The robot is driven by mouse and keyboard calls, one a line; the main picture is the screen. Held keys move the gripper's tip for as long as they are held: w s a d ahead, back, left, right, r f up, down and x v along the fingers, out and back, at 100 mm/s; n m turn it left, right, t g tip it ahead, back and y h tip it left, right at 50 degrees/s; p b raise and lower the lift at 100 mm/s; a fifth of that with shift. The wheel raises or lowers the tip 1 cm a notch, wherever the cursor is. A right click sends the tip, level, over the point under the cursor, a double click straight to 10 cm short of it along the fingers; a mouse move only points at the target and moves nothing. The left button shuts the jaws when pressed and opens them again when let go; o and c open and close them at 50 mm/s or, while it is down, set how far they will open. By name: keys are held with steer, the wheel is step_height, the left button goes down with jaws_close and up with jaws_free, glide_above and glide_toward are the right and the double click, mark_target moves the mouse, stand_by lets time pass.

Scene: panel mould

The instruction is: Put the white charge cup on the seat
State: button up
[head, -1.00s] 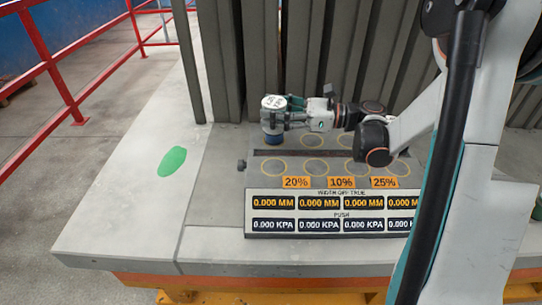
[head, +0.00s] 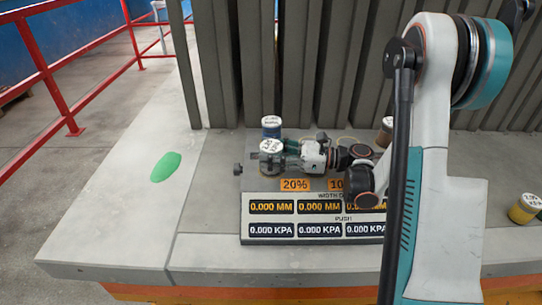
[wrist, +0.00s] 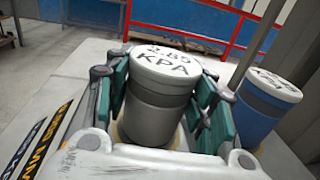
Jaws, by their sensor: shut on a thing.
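The white charge cup (wrist: 160,100) has a grey-white body and a white lid marked 2.85 KPA. It stands roughly upright between the teal fingers of my gripper (wrist: 165,112), which is shut on it. In the head view the cup (head: 271,147) is at the left front of the grey panel, and my gripper (head: 278,158) reaches it from the right. A yellow ring (wrist: 117,134) shows partly beside the cup's base in the wrist view. Whether the base touches the panel, and which ring is the seat, I cannot tell.
A blue cup (head: 271,127) stands just behind the held cup; it also shows in the wrist view (wrist: 256,112). A brown cup (head: 384,132) and a yellow cup (head: 524,208) are to the right. A readout board (head: 310,218) is in front. Grey upright slabs (head: 300,60) stand behind.

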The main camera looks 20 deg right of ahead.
steer(key=o, duration=1.3)
steer(key=shift+o, duration=0.2)
steer(key=shift+r, duration=0.1)
steer(key=shift+s+d, duration=0.1)
steer(key=shift+d, duration=0.15)
steer(key=p+v, duration=0.3)
steer(key=v, duration=0.8)
steer(key=shift+s+d, duration=0.15)
steer(key=shift+s, duration=0.05)
